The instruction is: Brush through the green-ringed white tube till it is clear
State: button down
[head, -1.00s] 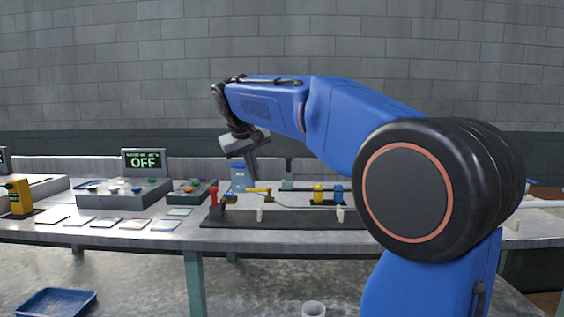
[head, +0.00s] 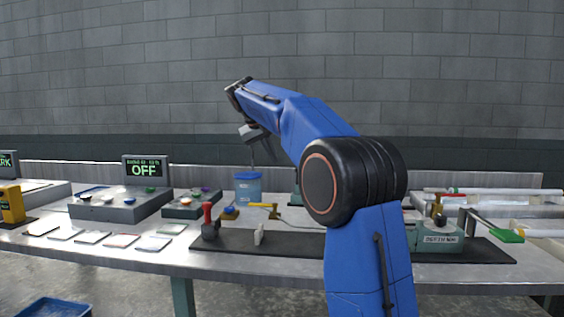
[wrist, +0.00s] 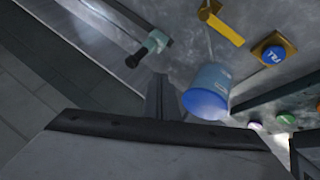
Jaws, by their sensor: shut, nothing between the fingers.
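White tubes lie at the right of the bench in the head view, one along the back (head: 490,190) and one at the right edge (head: 545,233). A bright green piece (head: 508,236) sits by the end of the right-edge tube; I cannot tell whether it is a ring on it. The tubes' insides are not visible, and I cannot make out a brush for certain. My gripper (head: 268,157) is shut and empty, pointing down above the bench near a blue cup (head: 248,188). In the wrist view its fingers (wrist: 163,98) show just left of the cup (wrist: 209,90).
A dark mat (head: 285,243) carries a red-knobbed post (head: 208,220) and a white upright (head: 259,234). A yellow piece (head: 262,206) lies behind. Flat plates (head: 92,237) line the front left.

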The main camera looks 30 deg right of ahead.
jog(key=w+d+f, duration=0.2)
jog(key=d+f, duration=0.5)
jog(key=d, duration=0.1)
jog(key=shift+d, duration=0.2)
jog(key=shift+w, duration=0.1)
jog(key=s+d, duration=0.8)
jog(key=d, duration=0.4)
jog(key=s+d, duration=0.8)
jog(key=d, duration=0.3)
jog(key=s+d, duration=0.8)
jog(key=d, duration=0.4)
jog(key=shift+d, duration=0.35)
